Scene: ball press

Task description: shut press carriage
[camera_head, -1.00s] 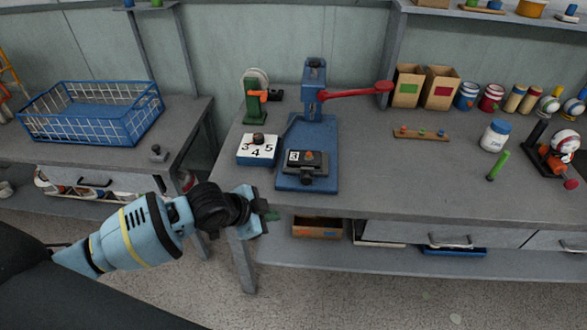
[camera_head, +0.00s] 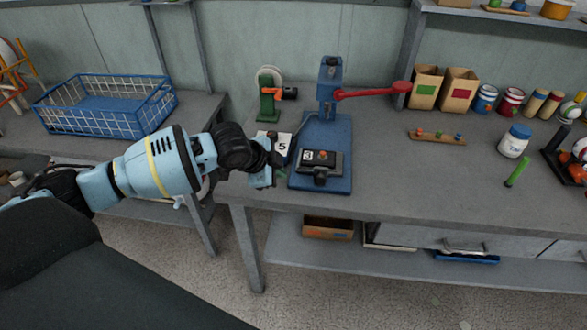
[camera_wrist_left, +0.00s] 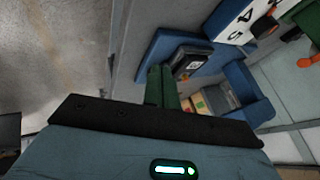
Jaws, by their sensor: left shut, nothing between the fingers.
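The press (camera_head: 330,82) is blue, with a red lever (camera_head: 375,91) reaching to the right. Its flat blue base (camera_head: 335,184) lies near the table's front edge. The black carriage (camera_head: 318,163), with a white "3" label and an orange-brown knob, sits on the front part of the base, out in front of the column. In the left wrist view the dark carriage (camera_wrist_left: 187,62) shows beyond the fingertips. My left gripper (camera_head: 281,173) is shut and empty, just left of the base's front; its green fingers (camera_wrist_left: 161,88) lie together. Contact cannot be told.
A white numbered block (camera_head: 282,143) stands left of the press, partly hidden by my left arm. A green device (camera_head: 268,105) stands behind it. A wooden strip with pegs (camera_head: 436,137) lies to the right. The table front right of the base is clear.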

